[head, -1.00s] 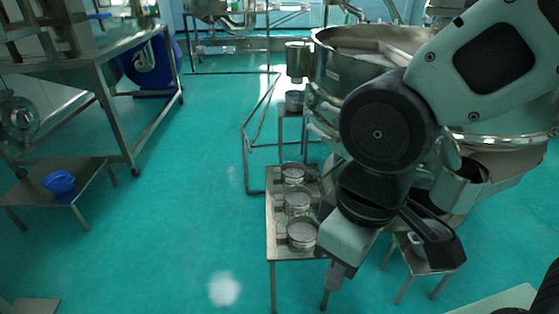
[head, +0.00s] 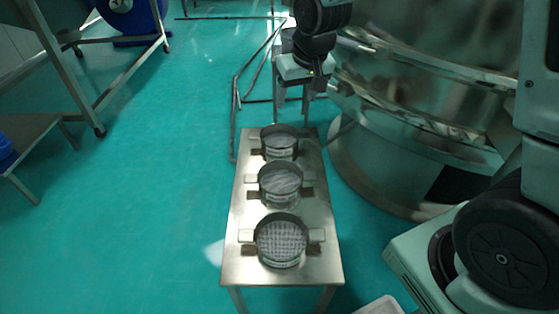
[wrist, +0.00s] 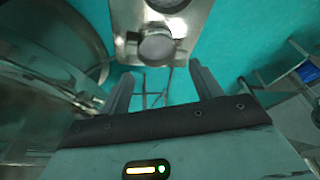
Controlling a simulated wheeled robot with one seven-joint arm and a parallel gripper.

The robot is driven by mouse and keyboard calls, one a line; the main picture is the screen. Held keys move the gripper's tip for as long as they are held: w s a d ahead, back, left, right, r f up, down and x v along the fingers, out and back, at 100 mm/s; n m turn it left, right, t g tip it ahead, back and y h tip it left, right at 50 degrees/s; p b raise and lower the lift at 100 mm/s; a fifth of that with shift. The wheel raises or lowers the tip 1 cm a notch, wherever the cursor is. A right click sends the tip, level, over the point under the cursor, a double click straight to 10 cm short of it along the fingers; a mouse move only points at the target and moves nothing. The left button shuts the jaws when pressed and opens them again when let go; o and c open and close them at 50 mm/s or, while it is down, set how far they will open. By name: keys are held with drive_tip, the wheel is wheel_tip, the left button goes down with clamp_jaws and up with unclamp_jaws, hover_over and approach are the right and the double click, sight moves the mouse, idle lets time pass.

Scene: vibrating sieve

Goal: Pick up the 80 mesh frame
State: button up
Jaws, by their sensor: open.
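Three round metal sieve frames with side handles stand in a row on a narrow steel table (head: 235,262). The near frame (head: 281,240) has a visibly coarse grid, the middle frame (head: 281,182) a finer grey mesh, and the far frame (head: 279,142) is smallest in view. Labels on their sides are too small to read, so I cannot tell which is 80 mesh. My gripper (head: 300,78) is beyond the table's far end, apart from the frames. In the wrist view my gripper (wrist: 161,84) is open and empty, with one frame (wrist: 157,47) beyond its fingers.
A large steel vibrating sieve (head: 420,130) stands close to the table's right. A steel pipe frame (head: 236,110) is behind on the left. A white tray (head: 382,306) is at the bottom edge. The green floor on the left (head: 150,210) is clear.

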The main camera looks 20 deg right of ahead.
drive_tip(key=m+h+b, duration=0.1)
drive_tip(key=m+b, duration=0.1)
drive_tip(key=b, duration=0.2)
approach(304, 134)
drive_tip(key=shift+t, duration=0.4)
drive_tip(key=b+x, duration=0.3)
drive_tip(key=x, duration=0.1)
drive_tip(key=shift+s+f+b, duration=0.15)
drive_tip(key=shift+f+b, duration=0.1)
drive_tip(key=shift+b, duration=0.15)
drive_tip(key=shift+b+x, duration=1.35)
drive_tip(key=shift+x, duration=1.5)
drive_tip(key=shift+c, duration=0.3)
drive_tip(key=c, duration=1)
